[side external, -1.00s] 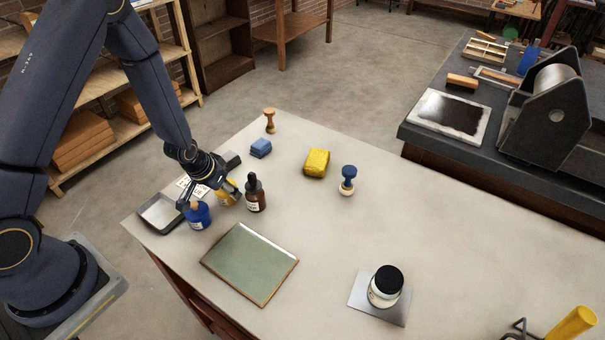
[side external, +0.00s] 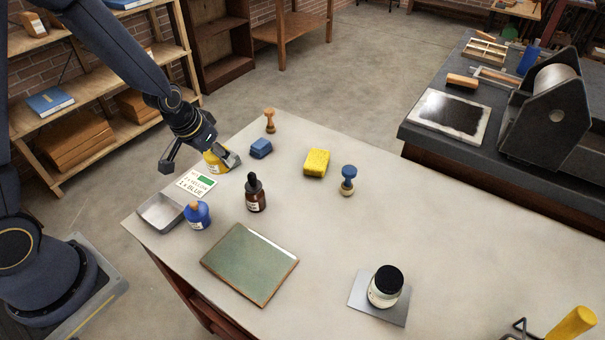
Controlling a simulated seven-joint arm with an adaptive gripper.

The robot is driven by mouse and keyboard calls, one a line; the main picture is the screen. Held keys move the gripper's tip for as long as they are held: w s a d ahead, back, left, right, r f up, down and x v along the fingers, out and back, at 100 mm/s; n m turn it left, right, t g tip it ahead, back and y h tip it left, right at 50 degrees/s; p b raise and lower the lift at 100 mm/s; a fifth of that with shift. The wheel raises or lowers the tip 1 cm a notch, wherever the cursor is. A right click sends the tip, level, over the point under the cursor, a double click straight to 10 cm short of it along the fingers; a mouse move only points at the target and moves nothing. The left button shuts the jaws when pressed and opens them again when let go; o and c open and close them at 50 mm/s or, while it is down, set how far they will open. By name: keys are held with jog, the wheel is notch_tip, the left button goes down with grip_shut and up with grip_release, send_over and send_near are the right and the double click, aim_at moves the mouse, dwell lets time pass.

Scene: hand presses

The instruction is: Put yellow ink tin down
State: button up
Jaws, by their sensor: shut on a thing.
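The yellow ink tin (side external: 214,164) is between the fingers of my gripper (side external: 203,159), near the back left edge of the table. My gripper is shut on it, and the fingers hide part of it. I cannot tell whether its base touches the table. A card (side external: 197,184) with printed words, "BLUE" among them, lies in front of the tin. A blue ink pot (side external: 197,215) stands in front of the card, beside a shallow metal tray (side external: 160,212).
A brown dropper bottle (side external: 256,195), a blue block (side external: 261,148), a wooden stamp (side external: 270,121) and a yellow sponge-like block (side external: 316,163) stand nearby. A green plate (side external: 249,264) lies at the front. The middle right of the table (side external: 440,220) is clear.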

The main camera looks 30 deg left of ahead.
notch_tip(320, 180, up, 7)
jog(key=shift+f, duration=0.1)
jog(key=s+d+m+h, duration=0.1)
jog(key=s+d+m, duration=0.3)
jog(key=d, duration=0.5)
jog(key=s+d+m+h, duration=0.2)
jog(key=s+d+m, duration=0.1)
jog(key=d, duration=0.6)
jog(key=shift+g, duration=0.3)
jog(key=w+d+f, duration=0.1)
jog(key=w+f, duration=0.3)
jog(key=f, duration=0.1)
jog(key=w+d+f, duration=0.2)
jog(key=w+f, duration=0.2)
jog(key=f, duration=0.1)
jog(key=w+d+f, duration=0.2)
jog(key=w+f, duration=0.2)
jog(key=f, duration=0.1)
jog(key=shift+w, duration=0.4)
jog(key=shift+w+f, duration=0.1)
jog(key=shift+f, duration=1.5)
jog(key=shift+f, duration=0.1)
